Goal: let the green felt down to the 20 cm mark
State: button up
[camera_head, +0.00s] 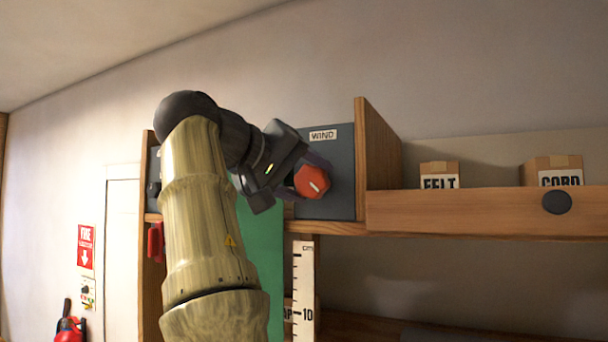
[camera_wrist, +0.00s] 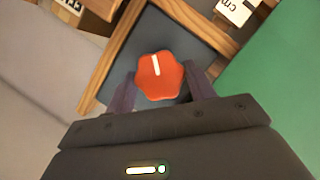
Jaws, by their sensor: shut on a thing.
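An orange lobed knob (camera_head: 312,181) with a white pointer line sits on a dark panel below a label reading WIND. My gripper (camera_head: 304,179) is shut on this knob. In the wrist view the fingers (camera_wrist: 158,92) stand on either side of the knob (camera_wrist: 158,78), its white line pointing near the top of the picture. The green felt (camera_head: 263,265) hangs below the panel, partly behind my arm; it also shows in the wrist view (camera_wrist: 280,95). The white cm ruler (camera_head: 303,270) is right of the felt, with its 10 mark visible. The felt's lower edge and the 20 mark are out of view.
A wooden shelf front (camera_head: 470,212) with a dark round disc (camera_head: 557,202) runs to the right. Boxes marked FELT (camera_head: 440,169) and CORD (camera_head: 540,166) stand behind it. A red object (camera_head: 155,243) hangs at the left. A fire extinguisher (camera_head: 68,329) stands far left.

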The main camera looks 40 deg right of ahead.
jog(key=shift+f+m+y, duration=0.1)
jog(key=shift+m+y, duration=0.2)
jog(key=shift+m, duration=0.2)
dwell(0.3)
jog(key=o, duration=0.9)
jog(key=shift+o, duration=0.2)
jog(key=shift+s, duration=0.1)
